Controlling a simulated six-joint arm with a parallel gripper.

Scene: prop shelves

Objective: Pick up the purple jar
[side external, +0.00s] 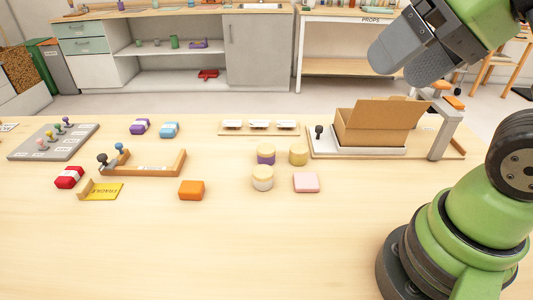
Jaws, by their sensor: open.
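The purple jar (266,157) stands upright on the wooden table, with a pale wooden lid on top. Its lower front is partly hidden by a white jar (262,178) with a similar lid, standing just in front of it. A yellow jar (298,155) with the same lid stands close to its right. My gripper (395,65) is high at the upper right, above and to the right of the jars, well apart from them. It is open, and nothing shows between its fingers.
A pink block (306,182) and an orange block (191,190) lie near the jars. An open cardboard box (375,125) stands on a white platform at right. The table front is clear.

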